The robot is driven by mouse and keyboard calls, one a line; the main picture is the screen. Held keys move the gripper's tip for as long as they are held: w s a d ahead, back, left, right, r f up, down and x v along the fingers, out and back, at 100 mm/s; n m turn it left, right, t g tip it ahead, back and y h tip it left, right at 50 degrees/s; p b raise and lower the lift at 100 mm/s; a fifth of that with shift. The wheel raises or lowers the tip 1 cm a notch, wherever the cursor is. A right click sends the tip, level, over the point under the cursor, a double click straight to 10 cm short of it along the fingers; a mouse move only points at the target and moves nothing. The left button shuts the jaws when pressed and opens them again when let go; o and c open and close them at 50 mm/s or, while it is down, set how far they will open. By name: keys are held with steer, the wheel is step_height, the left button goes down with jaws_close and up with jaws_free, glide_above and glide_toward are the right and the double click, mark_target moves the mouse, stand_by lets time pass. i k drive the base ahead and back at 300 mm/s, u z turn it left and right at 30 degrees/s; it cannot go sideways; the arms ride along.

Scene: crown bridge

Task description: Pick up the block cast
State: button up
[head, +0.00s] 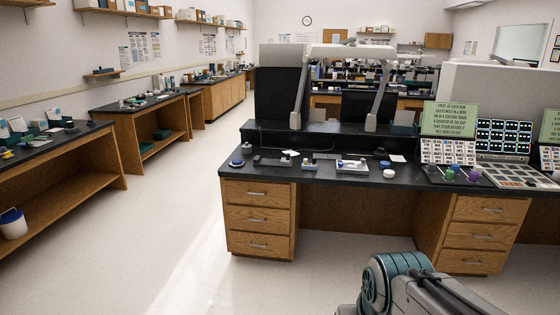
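I cannot tell for sure which small item is the block cast. Several small items lie on the black top of the middle bench (330,178), among them a small block-like piece with yellow and blue (309,163) and a white tray with dark and pale bits on it (352,166). They are too small to make out in detail. Part of my arm shows at the bottom right, well in front of the bench. My gripper is not in view.
Blue discs (237,163) and a white round pot (389,173) stand on the bench. A green sign (449,119) and display cases (503,137) stand at its right. Wooden side benches (60,185) line the left wall. The pale floor (170,250) is clear in front.

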mark_target(304, 166)
steer(key=i, duration=3.85)
steer(key=u, duration=0.2)
